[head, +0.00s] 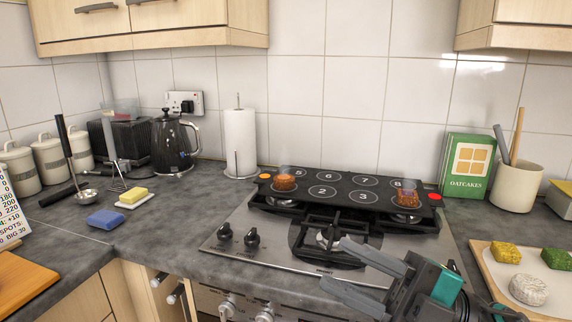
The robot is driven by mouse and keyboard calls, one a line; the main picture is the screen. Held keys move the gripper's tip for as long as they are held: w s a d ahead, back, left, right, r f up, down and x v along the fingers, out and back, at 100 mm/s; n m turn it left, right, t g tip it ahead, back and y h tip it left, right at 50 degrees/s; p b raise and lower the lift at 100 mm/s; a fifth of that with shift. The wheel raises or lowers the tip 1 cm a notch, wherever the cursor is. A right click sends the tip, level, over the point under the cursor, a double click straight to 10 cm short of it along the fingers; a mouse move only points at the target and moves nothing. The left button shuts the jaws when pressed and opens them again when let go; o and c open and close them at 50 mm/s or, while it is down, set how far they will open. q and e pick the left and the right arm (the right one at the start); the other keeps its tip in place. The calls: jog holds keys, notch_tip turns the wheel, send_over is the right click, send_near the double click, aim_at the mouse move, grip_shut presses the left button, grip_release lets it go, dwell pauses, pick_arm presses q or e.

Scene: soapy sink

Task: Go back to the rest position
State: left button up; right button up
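My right gripper (332,263) is in the lower right middle of the head view, above the front of the steel hob (270,252). Its two grey fingers are spread apart and point left. Nothing shows between them. My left gripper is not in view.
A black numbered board (343,193) lies across the back of the hob with two brown items on it. An oatcakes box (467,167) and a utensil pot (516,187) stand at right, behind a wooden tray (484,260). A kettle (173,145), paper roll (239,142) and blue sponge (105,219) are at left.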

jog(key=w+d+f+m+t+h+p, duration=0.1)
jog(key=w+d+f+m+t+h, duration=0.25)
jog(key=f+m+t+h, duration=0.55)
jog(key=w+d+f+m+t+h, duration=0.2)
jog(key=d+f+m+t+h, duration=0.4)
jog(key=f+m, duration=0.5)
jog(key=s+f+m+g+h, duration=0.2)
jog(key=s+f+m+g, duration=0.1)
jog(key=f, duration=0.5)
jog(key=s+f+m+g+h, duration=0.3)
jog(key=s+f+g, duration=0.2)
jog(key=s+f, duration=0.3)
jog(key=shift+s+d+f+g+p, duration=0.2)
jog(key=shift+s+f+g+p, duration=0.15)
jog(key=shift+f, duration=0.25)
jog(key=shift+w, duration=0.15)
dwell(3.6)
